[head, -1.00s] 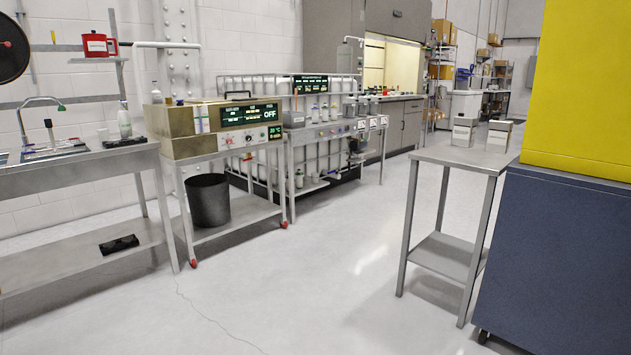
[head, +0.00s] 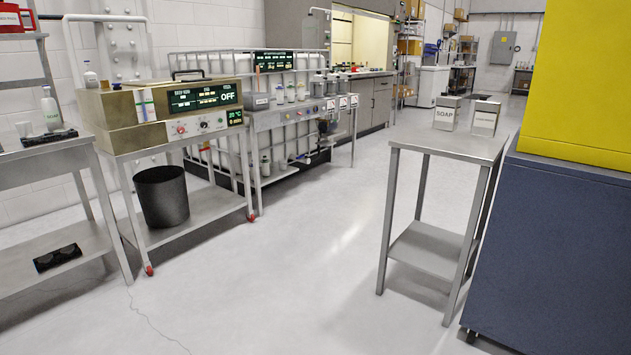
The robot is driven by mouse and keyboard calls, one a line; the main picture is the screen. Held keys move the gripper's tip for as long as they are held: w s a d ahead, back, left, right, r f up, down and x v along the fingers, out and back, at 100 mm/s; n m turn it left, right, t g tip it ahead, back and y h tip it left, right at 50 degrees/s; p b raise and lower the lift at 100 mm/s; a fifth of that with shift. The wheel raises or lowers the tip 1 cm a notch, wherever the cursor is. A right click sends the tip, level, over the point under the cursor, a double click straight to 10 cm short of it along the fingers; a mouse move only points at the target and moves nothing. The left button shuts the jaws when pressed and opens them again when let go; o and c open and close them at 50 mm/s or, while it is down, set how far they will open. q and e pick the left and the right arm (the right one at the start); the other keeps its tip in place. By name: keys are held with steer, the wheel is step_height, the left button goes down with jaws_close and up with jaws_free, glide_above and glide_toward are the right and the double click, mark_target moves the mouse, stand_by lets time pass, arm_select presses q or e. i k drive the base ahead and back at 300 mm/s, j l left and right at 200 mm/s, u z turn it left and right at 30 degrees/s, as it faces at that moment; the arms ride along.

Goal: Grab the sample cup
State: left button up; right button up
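I cannot pick out the sample cup for certain. Several small pale containers (head: 290,92) stand in a row on the steel bench (head: 268,122) at the middle left, too small to tell apart. A white bottle (head: 51,110) stands on the left counter (head: 50,158). Two grey boxes stand on the small steel table (head: 458,142) at the right; one reads SOAP (head: 446,114), and the other's label (head: 485,118) is unclear. Neither of my grippers shows in the head view.
A brass-coloured machine (head: 180,110) reading OFF sits on a wheeled cart with a black bin (head: 162,197) below. A blue and yellow cabinet (head: 560,240) blocks the right edge. The floor (head: 290,270) between cart and small table is clear.

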mark_target(282, 163)
steer(key=i+u, duration=0.25)
steer(key=i, duration=2.9)
